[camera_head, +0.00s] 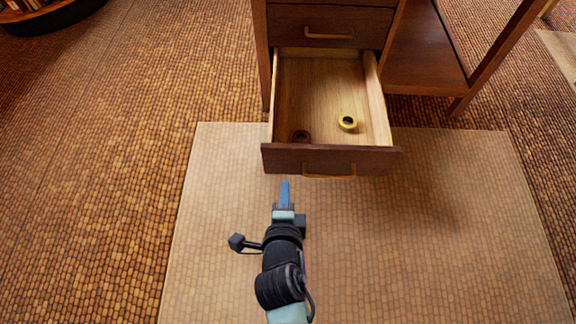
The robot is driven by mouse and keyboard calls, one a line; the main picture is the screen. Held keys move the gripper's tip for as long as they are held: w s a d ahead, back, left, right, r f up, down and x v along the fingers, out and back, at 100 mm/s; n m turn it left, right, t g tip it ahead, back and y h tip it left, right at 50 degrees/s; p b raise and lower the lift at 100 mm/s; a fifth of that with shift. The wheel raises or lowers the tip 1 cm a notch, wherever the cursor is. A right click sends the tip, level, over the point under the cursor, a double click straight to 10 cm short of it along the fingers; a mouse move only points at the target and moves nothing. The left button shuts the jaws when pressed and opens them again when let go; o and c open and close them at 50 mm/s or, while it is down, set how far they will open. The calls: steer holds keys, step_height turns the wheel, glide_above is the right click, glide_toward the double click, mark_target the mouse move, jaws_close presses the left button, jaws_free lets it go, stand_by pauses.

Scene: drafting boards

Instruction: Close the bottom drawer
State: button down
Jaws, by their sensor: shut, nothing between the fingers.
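The bottom drawer (290,160) of a dark wooden desk is pulled well out toward me. Its inside is pale wood, and its dark front carries a brass-coloured handle (330,174). A yellow ring-shaped roll (347,122) lies inside toward the right. A dark red roll (301,136) lies inside near the front panel, partly hidden by it. My gripper (285,184) is shut and empty, its blue fingers pointing at the drawer front, left of the handle. It appears just in front of the panel; I cannot tell whether they touch.
A shut drawer (290,27) with its own handle sits above the open one. The desk's legs and a lower shelf (425,55) stand at the right. A pale mat (440,230) covers the floor before the desk; the floor to the left is clear.

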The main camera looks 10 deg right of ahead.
steer(key=f, duration=0.2)
steer(key=b, duration=0.6)
glide_toward(288, 150)
step_height(288, 150, down, 4)
steer(key=w, duration=0.2)
steer(key=shift+w+d+r, duration=0.2)
steer(key=shift+w+d, duration=0.1)
steer(key=shift+w, duration=0.2)
steer(key=shift+w+d+r, duration=0.15)
steer(key=shift+w+d, duration=0.1)
steer(key=shift+w, duration=0.25)
steer(key=shift+w+d+r+b, duration=0.15)
steer(key=shift+w+d+b, duration=0.1)
steer(key=shift+w+b, duration=0.35)
steer(key=shift+w, duration=0.1)
